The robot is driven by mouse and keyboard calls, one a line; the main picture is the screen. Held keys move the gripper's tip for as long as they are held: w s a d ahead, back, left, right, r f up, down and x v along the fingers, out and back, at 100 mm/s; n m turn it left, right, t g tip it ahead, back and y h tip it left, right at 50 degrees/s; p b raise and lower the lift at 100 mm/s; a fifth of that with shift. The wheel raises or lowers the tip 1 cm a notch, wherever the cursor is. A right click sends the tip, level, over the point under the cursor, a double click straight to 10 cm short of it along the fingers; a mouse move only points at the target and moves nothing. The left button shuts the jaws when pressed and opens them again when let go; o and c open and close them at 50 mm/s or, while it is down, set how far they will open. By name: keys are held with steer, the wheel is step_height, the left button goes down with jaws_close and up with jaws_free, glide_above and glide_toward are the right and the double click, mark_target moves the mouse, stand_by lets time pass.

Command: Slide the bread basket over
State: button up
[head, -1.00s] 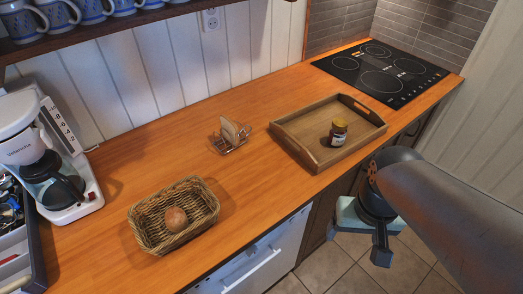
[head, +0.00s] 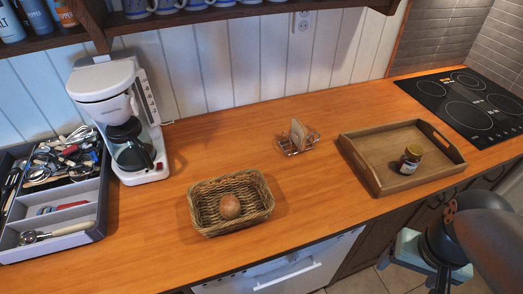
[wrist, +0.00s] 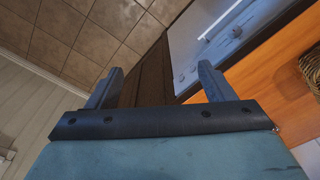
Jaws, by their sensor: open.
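The bread basket (head: 262,207) is a woven wicker tray with a round brown roll (head: 229,206) in it. It sits on the orange wooden counter, left of the middle in the head view. A sliver of the basket shows at the right edge of the wrist view (wrist: 311,68). My gripper shows in the wrist view (wrist: 158,82) with its two fingers apart and nothing between them. It is off the counter's front side, over the floor and cabinet fronts, well to the right of the basket. In the head view my arm largely hides it at the lower right.
A wooden tray (head: 375,185) with a jar (head: 410,160) stands right of the basket. A toast rack (head: 298,140) stands behind, between them. A coffee maker (head: 112,90) and a utensil tray (head: 88,231) are at left. A hob (head: 470,105) is far right. Counter around the basket is clear.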

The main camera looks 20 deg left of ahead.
stand_by(0.4)
steer(key=c, duration=0.4)
steer(key=shift+n, duration=0.4)
steer(key=w+a, duration=0.1)
steer(key=w+a+r, duration=0.1)
steer(key=w, duration=0.1)
steer(key=shift+w+a+b, duration=0.1)
steer(key=shift+a+b, duration=0.05)
steer(key=shift+b, duration=0.25)
steer(key=c, duration=1)
steer(key=shift+n, duration=0.6)
steer(key=w+a, duration=0.2)
steer(key=w+a+r, duration=0.1)
steer(key=w+a, duration=0.1)
steer(key=shift+b, duration=0.4)
jaws_close()
steer(key=n+b, duration=0.4)
steer(key=n, duration=0.3)
glide_above(227, 182)
steer(key=s, duration=0.1)
step_height(227, 182, down, 2)
steer(key=f, duration=0.1)
steer(key=shift+g, duration=0.4)
steer(key=f, duration=0.3)
steer(key=f+p, duration=0.1)
steer(key=f, duration=0.2)
steer(key=d+f, duration=0.1)
steer(key=f, duration=0.2)
